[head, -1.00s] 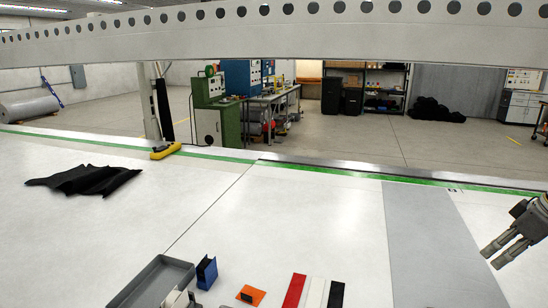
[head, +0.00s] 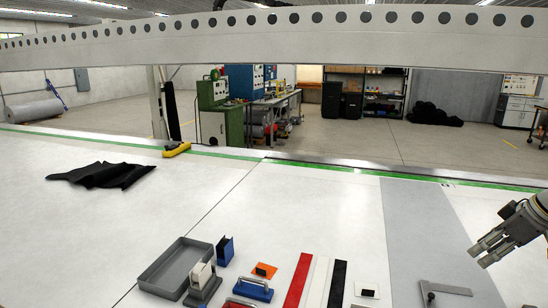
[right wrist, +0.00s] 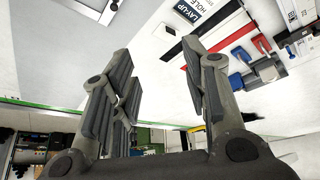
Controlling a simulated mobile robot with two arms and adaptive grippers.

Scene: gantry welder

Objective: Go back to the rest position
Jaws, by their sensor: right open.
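My right gripper (head: 482,255) is at the right edge of the head view, held above the white table (head: 330,215) near its grey strip. In the right wrist view my right gripper (right wrist: 160,85) has its two fingers spread wide apart, with nothing between them. Below it and to its left in the head view lie red (head: 298,281), white (head: 316,283) and black (head: 337,285) strips, apart from the gripper. My left gripper is not in view.
A grey tray (head: 146,279), a blue holder (head: 224,250), a blue-handled clamp (head: 254,289), an orange piece (head: 264,270) and a grey square (head: 444,288) lie along the near side. A black cloth (head: 103,174) and yellow tool (head: 177,149) lie farther back. The table's middle is clear.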

